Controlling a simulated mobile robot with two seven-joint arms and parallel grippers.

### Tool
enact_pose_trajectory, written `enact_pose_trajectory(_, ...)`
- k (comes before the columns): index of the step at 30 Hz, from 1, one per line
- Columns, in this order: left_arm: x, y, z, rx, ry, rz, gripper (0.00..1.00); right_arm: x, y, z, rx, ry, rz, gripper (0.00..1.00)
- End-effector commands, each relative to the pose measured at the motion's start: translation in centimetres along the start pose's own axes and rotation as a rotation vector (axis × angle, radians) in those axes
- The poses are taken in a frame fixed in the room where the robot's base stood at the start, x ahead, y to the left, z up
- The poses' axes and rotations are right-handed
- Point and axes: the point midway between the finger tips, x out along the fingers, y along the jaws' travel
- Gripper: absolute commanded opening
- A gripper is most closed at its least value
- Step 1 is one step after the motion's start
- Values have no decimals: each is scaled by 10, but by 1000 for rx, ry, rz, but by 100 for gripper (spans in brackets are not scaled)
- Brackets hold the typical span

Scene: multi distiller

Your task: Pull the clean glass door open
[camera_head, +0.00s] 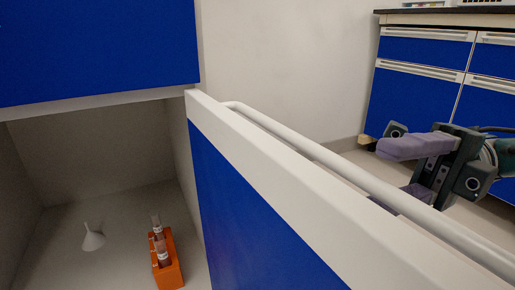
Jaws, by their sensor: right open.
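The door (330,213) has a white frame and a blue panel and stands swung open from the cabinet; I see no glass in it. A long white bar handle (300,145) runs along its outer side. My right gripper (392,172) is open, with purple-grey fingers, on the outer side of the door at the right. Its lower finger is partly hidden behind the handle and door edge, so I cannot tell whether it touches the handle. My left gripper is not in view.
The open cabinet holds a white funnel (93,238) and an orange rack (168,262) with tubes. A blue closed panel (95,50) is above the opening. Blue drawers (420,90) under a dark worktop stand at the back right. Some floor shows beyond the door.

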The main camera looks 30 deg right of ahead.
Motion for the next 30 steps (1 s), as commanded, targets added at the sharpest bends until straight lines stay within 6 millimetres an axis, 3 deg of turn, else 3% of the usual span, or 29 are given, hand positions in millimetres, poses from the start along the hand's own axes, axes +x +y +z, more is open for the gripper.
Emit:
enact_pose_trajectory(6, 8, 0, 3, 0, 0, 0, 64, -40, -2, 1, -3, -4, -2, 46)
enact_pose_trajectory(12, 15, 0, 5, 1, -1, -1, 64, -61, -2, 1, -2, -1, 0, 46)
enact_pose_trajectory(30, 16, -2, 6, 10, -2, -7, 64, -65, 0, 0, -1, 1, 1, 46)
